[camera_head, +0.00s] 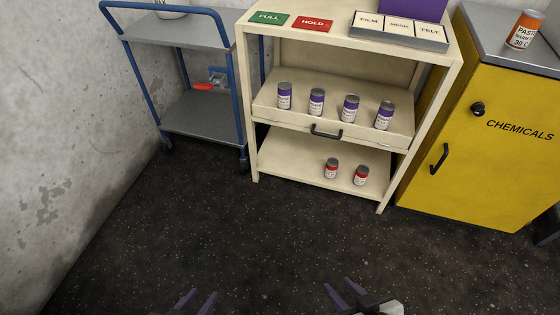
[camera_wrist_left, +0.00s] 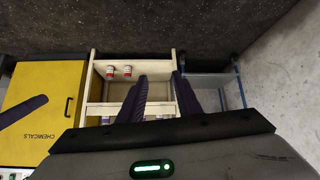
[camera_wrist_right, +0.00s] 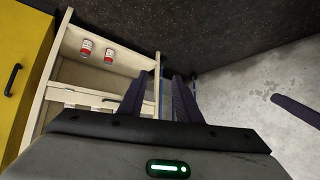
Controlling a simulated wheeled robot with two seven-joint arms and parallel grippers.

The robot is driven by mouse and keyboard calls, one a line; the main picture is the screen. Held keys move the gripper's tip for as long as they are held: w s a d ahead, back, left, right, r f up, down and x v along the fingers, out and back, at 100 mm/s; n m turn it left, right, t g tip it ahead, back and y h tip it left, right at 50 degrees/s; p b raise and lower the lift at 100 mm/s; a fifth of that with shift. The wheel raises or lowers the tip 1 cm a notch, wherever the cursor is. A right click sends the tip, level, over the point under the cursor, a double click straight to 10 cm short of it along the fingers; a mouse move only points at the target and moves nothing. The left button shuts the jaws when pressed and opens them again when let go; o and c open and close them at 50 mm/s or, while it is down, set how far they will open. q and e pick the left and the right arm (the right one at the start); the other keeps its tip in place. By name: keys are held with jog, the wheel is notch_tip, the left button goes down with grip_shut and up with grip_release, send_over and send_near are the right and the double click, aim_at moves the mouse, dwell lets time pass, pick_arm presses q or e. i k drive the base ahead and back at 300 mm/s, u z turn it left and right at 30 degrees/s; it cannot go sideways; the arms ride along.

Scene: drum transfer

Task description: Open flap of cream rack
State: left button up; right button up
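The cream rack (camera_head: 250,110) stands at the back centre of the head view. A low cream front panel, the flap (camera_head: 285,125), runs along its middle shelf and carries a black bar handle (camera_head: 327,132). Several cans with purple labels (camera_head: 316,101) stand on that shelf behind the panel. Two cans with red labels (camera_head: 331,168) stand on the bottom shelf. My left gripper (camera_head: 197,298) and my right gripper (camera_head: 340,291) are low at the front edge of the head view, far from the rack, apart from everything. Both are open and empty.
A blue trolley (camera_head: 200,108) stands left of the rack, beside the concrete wall (camera_head: 60,130). A yellow chemicals cabinet (camera_head: 470,165) stands close on the right, with an orange can (camera_head: 525,30) on top. The dark floor (camera_head: 250,240) in front is clear.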

aim_at(384, 138)
jog(key=u, duration=1.25)
jog(key=k, duration=0.1)
jog(key=z, duration=2.3)
jog(key=i, duration=0.85)
jog(key=u, duration=0.55)
jog(key=i, duration=0.85)
jog(key=u, duration=0.9)
